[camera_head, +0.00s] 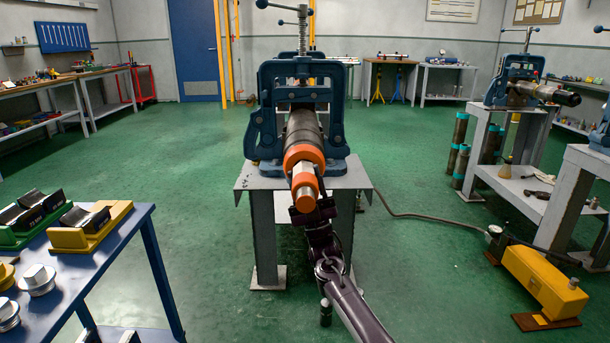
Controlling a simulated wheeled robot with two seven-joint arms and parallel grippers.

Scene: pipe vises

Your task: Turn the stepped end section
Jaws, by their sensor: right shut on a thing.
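A dark pipe (302,128) lies clamped in the blue pipe vise (267,107) at the centre, its near end pointing towards me. The stepped end section (304,161) has an orange collar, a metal part with orange faces and an orange tip (306,197) at the front. My right gripper (309,209) reaches up from below and is shut on the stepped end section near its tip. Its fingers are partly hidden behind the section. My left gripper is not in view.
The vise stands on a grey metal stand (263,200). A blue table (115,262) with V-blocks and metal plugs is at the left. Another vise (515,80) on a grey bench and a yellow pump (543,281) with a hose are at the right.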

